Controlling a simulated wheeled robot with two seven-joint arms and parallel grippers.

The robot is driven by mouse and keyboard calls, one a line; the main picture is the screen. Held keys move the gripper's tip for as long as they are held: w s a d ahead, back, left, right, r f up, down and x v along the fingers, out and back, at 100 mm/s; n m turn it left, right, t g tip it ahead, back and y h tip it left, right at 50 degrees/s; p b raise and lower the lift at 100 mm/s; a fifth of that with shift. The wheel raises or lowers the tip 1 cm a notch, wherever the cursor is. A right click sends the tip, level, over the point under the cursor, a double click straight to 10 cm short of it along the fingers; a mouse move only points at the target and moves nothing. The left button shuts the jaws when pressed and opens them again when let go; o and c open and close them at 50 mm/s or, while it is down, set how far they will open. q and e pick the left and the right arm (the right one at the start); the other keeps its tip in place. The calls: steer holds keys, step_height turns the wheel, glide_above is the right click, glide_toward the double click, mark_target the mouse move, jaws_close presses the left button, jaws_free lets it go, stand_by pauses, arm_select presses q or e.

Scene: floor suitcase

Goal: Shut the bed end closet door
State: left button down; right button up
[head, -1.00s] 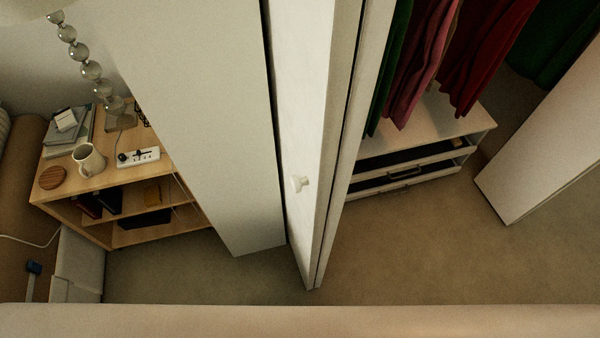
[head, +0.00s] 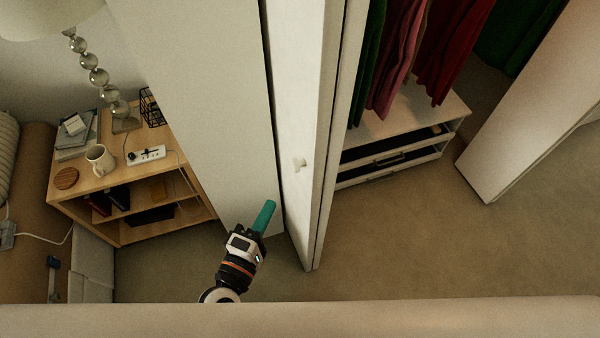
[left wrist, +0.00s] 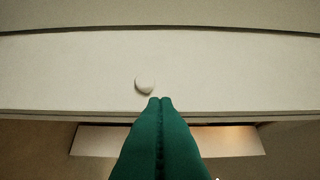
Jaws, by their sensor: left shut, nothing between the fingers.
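The white closet door (head: 297,120) stands folded out from the closet, with hanging clothes showing in the opening to its right. Its round white knob (head: 299,164) faces left. My left gripper (head: 268,204) has teal fingers, shut and empty, to the left of the door and lower in the picture than the knob. In the left wrist view the shut fingers (left wrist: 160,100) point toward the door panel (left wrist: 60,75), with the knob (left wrist: 144,85) just beyond and left of the tips. Whether they touch the door I cannot tell. My right gripper is not in view.
A wooden nightstand (head: 180,219) with a mug and power strip stands at the left. A white drawer unit (head: 395,160) sits inside the closet. Another white door panel (head: 520,120) stands at the right. A beige edge (head: 400,315) spans the bottom; carpet (head: 400,240) is clear.

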arm_select(q)
steer(key=p, duration=0.2)
glide_toward(308, 160)
steer(key=w+a, duration=0.2)
steer(key=w, duration=0.1)
steer(key=w+d, duration=0.2)
steer(key=d, duration=0.1)
steer(key=shift+w+d+f+p, duration=0.1)
steer(key=shift+p, duration=0.25)
steer(key=shift+w+d+f, duration=0.1)
steer(key=shift+w+d, duration=0.05)
steer(key=shift+d, duration=0.35)
